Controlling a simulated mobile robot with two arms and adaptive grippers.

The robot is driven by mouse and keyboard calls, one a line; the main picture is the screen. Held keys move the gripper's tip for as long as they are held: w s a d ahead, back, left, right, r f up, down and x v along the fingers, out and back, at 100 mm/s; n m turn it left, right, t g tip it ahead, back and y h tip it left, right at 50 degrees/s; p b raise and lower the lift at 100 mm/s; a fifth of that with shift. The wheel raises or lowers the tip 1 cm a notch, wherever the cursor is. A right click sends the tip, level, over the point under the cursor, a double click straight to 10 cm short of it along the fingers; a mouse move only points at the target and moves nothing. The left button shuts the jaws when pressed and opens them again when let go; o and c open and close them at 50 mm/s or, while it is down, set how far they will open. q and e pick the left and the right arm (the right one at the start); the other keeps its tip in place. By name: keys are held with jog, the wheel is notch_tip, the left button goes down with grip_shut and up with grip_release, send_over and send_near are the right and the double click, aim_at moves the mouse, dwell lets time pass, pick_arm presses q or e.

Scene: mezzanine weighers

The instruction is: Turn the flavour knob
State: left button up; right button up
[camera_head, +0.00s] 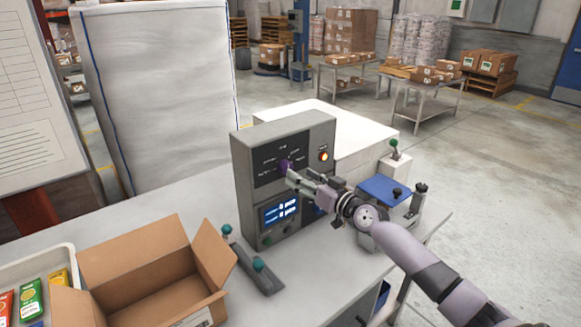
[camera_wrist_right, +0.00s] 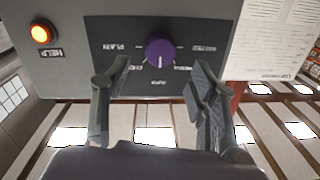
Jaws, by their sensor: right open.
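The purple flavour knob (camera_head: 284,165) sits on the dark upper panel of a grey control box (camera_head: 243,170) on the table, with small labels around it. The right wrist view shows the knob (camera_wrist_right: 160,52) upside down, its pale pointer mark toward the bottom of that picture. My right gripper (camera_head: 292,177) reaches in from the right and is at the panel. In the wrist view its two fingers (camera_wrist_right: 160,72) stand wide apart, one on each side of the knob, with a visible gap on both sides. My left gripper is not in view.
A lit orange help button (camera_head: 323,156) is on the same panel, with a blue display (camera_head: 280,211) below. An open cardboard box (camera_head: 150,262), a bar with green knobs (camera_head: 252,262) and a blue-topped scale (camera_head: 386,190) stand nearby.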

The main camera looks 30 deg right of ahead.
aim_at(286, 167)
jog(key=w, duration=0.5)
jog(key=shift+w+a, duration=0.35)
jog(key=shift+f, duration=0.1)
jog(key=shift+c, duration=0.5)
jog(key=c, duration=1.1)
